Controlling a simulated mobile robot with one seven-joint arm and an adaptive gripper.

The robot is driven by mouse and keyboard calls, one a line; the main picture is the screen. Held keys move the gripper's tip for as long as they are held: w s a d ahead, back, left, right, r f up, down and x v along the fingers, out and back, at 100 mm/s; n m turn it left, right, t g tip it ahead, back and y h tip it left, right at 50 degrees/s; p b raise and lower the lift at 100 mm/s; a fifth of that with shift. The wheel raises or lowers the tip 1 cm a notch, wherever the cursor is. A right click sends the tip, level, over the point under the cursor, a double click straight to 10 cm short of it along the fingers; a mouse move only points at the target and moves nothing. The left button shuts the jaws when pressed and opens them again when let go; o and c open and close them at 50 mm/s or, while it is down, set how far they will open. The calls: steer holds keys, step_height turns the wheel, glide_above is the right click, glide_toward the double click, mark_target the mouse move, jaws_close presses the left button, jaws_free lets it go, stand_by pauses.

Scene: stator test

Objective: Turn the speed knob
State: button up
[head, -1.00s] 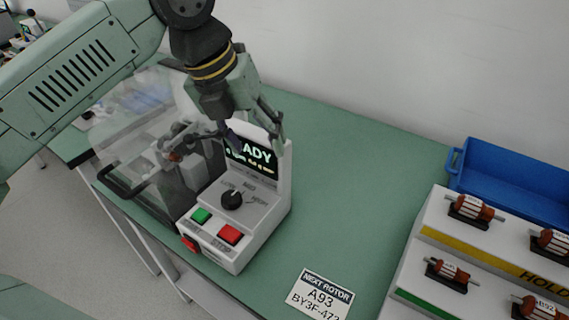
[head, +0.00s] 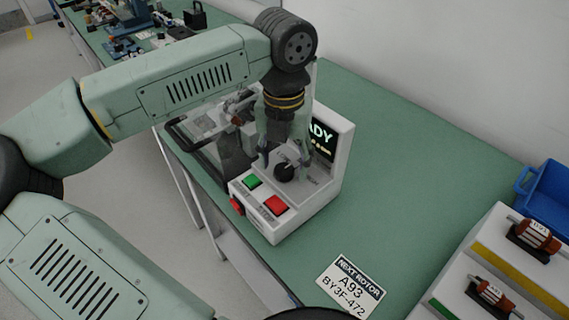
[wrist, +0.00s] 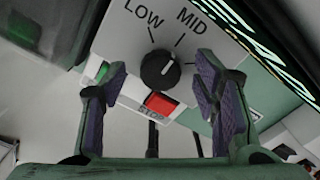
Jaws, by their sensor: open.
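The black speed knob (head: 284,172) sits on the sloped panel of the white control box (head: 310,207). In the wrist view the knob (wrist: 160,70) lies ahead between my fingers, with LOW and MID printed around it and its white mark pointing up and right, towards MID. My gripper (head: 284,158) is open and points down over the panel, its fingers on either side of the knob. In the wrist view my gripper (wrist: 160,85) shows no finger touching the knob. A green button (head: 252,181) and a red STOP button (head: 276,205) are in front of the knob.
The box's lit display (head: 322,140) stands behind the knob, close to my gripper. A transparent guard with a fixture (head: 225,125) is at left. A label card (head: 351,286), a rotor rack (head: 500,262) and a blue bin (head: 550,190) lie to the right. Green table between is clear.

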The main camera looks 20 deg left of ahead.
steer(key=shift+f, duration=0.3)
steer(key=shift+c, duration=0.6)
steer(key=c, duration=1)
steer(key=shift+c, duration=0.2)
